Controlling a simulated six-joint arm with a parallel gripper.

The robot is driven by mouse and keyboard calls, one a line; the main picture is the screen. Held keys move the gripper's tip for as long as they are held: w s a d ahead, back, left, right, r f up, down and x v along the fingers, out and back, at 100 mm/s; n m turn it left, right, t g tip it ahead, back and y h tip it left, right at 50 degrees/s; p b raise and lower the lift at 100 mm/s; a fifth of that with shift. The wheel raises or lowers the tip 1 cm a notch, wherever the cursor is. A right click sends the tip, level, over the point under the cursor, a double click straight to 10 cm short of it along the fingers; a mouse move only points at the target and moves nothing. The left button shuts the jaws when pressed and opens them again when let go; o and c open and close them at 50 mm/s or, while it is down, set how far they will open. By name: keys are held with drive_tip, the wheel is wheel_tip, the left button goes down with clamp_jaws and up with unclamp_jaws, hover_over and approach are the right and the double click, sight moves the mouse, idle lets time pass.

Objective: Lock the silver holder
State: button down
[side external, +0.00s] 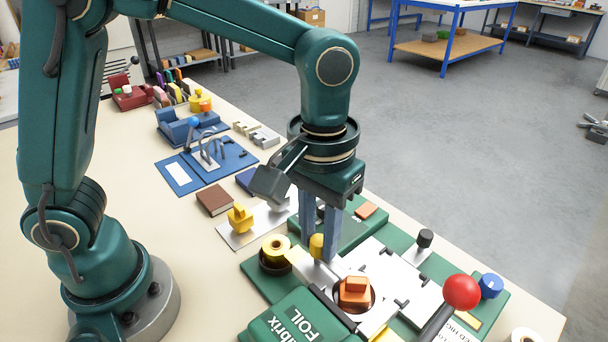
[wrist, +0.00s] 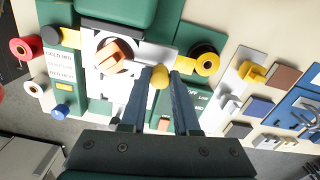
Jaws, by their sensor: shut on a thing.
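The silver holder (side external: 330,272) lies on the green foil machine (side external: 262,286), with a round dark opening and an orange block (side external: 355,291) in it. In the wrist view the holder (wrist: 142,55) and the orange block (wrist: 116,54) show just beyond my fingers. A small yellow knob (side external: 317,246) stands at the holder's edge; it also shows in the wrist view (wrist: 159,77). My gripper (side external: 322,238) points down and is shut on this knob. Its blue-grey fingers (wrist: 161,76) hide part of the knob and its base.
A red ball lever (side external: 462,292) and a black knob (side external: 425,238) stand to the right. A yellow foil roll (side external: 276,248) is close on the left. A silver plate with another yellow knob (side external: 240,218), a brown block (side external: 214,201) and a blue fixture (side external: 205,160) lie farther left.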

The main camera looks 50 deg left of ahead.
sight(318, 239)
drive_tip(key=shift+r, duration=0.1)
idle(0.3)
drive_tip(key=c, duration=0.6)
unclamp_jaws()
drive_tip(key=shift+c, duration=0.2)
drive_tip(key=shift+r, duration=2.55)
drive_tip(key=shift+a, duration=0.1)
